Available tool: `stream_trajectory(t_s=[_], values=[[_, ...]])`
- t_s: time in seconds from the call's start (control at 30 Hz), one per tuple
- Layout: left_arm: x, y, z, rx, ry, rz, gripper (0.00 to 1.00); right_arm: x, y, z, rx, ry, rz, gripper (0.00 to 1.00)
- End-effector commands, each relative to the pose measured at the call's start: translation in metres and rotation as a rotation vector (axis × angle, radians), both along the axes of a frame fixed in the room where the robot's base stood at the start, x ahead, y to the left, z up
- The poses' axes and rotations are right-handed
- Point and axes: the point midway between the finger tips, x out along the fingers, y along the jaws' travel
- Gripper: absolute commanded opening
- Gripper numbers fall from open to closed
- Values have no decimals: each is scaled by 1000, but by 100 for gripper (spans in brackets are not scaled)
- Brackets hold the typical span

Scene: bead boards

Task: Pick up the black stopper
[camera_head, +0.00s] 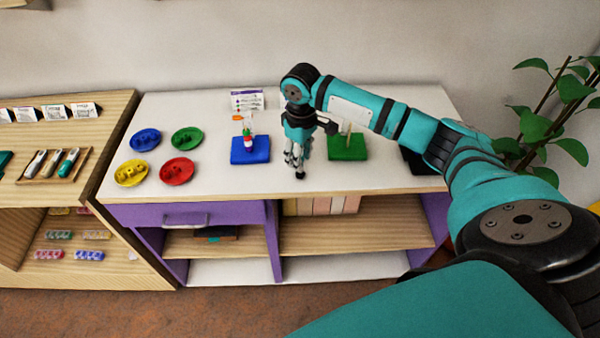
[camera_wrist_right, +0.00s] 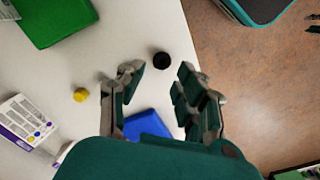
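The black stopper (camera_wrist_right: 161,60) is a small round black piece on the white tabletop in the right wrist view, close to the table's edge. It also shows in the head view (camera_head: 300,175), low under the fingers. My right gripper (camera_wrist_right: 160,74) is open and empty, its fingers pointing down. In the wrist view the stopper lies just beyond the gap between the two fingertips, apart from both. In the head view the right gripper (camera_head: 294,158) hangs over the table's front part between the blue and green boards. My left gripper is in neither view.
A blue board (camera_head: 250,157) with beads on its peg stands left of the gripper; a green board (camera_head: 347,154) stands right. A yellow stopper (camera_wrist_right: 81,95) lies nearby. Blue, green, yellow and red dishes (camera_head: 177,172) hold beads at left. A printed card (camera_head: 247,100) stands behind.

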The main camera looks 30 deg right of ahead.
Motion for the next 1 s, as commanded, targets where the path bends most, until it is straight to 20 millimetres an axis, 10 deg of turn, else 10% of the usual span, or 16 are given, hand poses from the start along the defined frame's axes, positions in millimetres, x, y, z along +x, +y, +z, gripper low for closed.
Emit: stream_trajectory(t_s=[0.67, 1.0], values=[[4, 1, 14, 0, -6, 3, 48, -1, 3, -52, -1, -1, 1, 35], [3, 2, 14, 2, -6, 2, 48, -1, 3, -52, -1, 0, 0, 9]])
